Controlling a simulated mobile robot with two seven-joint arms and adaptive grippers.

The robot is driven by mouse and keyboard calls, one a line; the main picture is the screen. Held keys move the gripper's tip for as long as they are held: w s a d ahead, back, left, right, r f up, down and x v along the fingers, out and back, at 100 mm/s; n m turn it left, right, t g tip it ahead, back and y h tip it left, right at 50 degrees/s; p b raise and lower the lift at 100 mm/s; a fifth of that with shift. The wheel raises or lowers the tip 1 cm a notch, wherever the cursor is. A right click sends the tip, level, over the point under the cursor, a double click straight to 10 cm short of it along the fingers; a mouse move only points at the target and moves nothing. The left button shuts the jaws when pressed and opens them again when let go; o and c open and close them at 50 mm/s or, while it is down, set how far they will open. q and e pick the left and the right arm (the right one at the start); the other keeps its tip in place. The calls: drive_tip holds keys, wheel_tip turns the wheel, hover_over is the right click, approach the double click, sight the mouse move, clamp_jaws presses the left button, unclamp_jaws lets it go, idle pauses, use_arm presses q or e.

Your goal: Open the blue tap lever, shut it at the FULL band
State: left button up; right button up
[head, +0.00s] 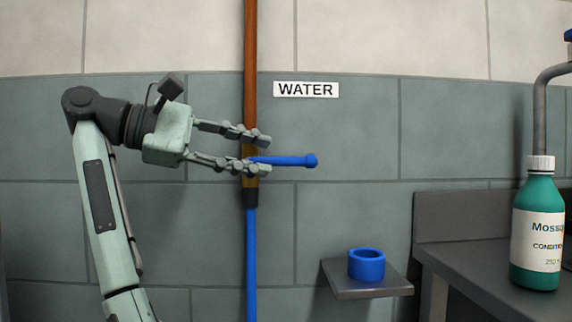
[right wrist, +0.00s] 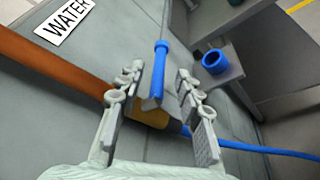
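The blue tap lever (head: 287,160) sticks out sideways to the right from a brass-coloured valve (head: 250,181) on an upright copper pipe (head: 250,60). It lies crosswise to the pipe. My right gripper (head: 264,155) is open at the valve, its fingers above and below the lever's inner end in the head view. In the right wrist view the lever (right wrist: 160,70) shows between the spread fingers (right wrist: 160,82), with gaps on both sides. The lever's round outer end is beyond the fingertips. No FULL band shows in either view. My left gripper is not in view.
A WATER label (head: 306,90) is on the tiled wall. A blue hose (head: 251,260) runs down from the valve. A blue ring-shaped cup (head: 366,265) sits on a small grey shelf (head: 375,291). A green bottle (head: 537,230) stands on the dark counter at right.

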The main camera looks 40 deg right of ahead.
sight(278, 159)
drive_tip(key=x, duration=0.6)
drive_tip(key=shift+s+d+b, duration=0.1)
drive_tip(key=shift+d+b, duration=0.25)
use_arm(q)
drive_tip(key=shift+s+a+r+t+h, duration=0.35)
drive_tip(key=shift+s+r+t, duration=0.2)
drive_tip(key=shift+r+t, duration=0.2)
use_arm(e)
clamp_jaws()
